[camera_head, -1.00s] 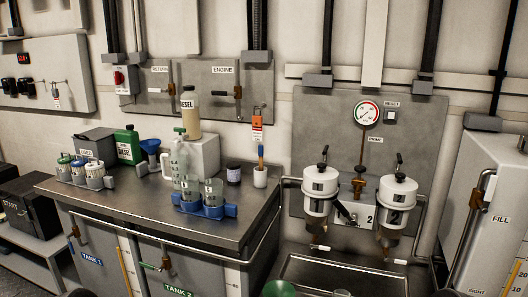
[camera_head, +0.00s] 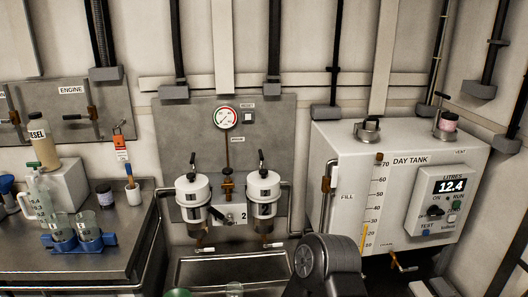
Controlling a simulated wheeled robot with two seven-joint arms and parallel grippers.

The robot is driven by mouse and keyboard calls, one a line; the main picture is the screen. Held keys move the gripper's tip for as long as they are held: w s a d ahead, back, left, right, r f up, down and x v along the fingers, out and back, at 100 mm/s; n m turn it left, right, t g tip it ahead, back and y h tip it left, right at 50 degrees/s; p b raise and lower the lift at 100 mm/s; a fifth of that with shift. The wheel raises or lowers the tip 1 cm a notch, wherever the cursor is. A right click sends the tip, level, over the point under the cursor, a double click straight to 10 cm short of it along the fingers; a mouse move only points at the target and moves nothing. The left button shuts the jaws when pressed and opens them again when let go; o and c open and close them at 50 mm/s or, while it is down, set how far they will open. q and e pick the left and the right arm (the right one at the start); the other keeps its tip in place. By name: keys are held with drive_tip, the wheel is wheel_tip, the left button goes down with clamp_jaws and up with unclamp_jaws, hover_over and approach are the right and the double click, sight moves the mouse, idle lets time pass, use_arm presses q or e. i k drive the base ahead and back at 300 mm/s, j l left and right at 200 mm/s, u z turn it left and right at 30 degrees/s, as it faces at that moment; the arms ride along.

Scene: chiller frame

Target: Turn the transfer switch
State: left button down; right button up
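The white day tank (camera_head: 345,180) stands at the right, labelled DAY TANK and FILL. On its front is a control box (camera_head: 418,212) with a lit display (camera_head: 451,186) reading 12.4 under LITRES. Below the display is a black rotary knob (camera_head: 435,211), with small labels around it such as RUN and TEST. Its exact pointing is too small to tell, and I cannot read a transfer label. A dark rounded part of my own arm (camera_head: 328,262) shows at the bottom centre, below and left of the tank. Neither gripper is in view.
Two white filter housings (camera_head: 194,200) (camera_head: 263,196) hang on a grey panel with a gauge (camera_head: 225,118). A steel bench (camera_head: 25,235) with beakers in a blue rack (camera_head: 78,243) is at the left. A tray (camera_head: 230,268) lies below the filters.

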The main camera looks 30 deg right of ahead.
sight(434, 210)
drive_tip(key=z, duration=2.05)
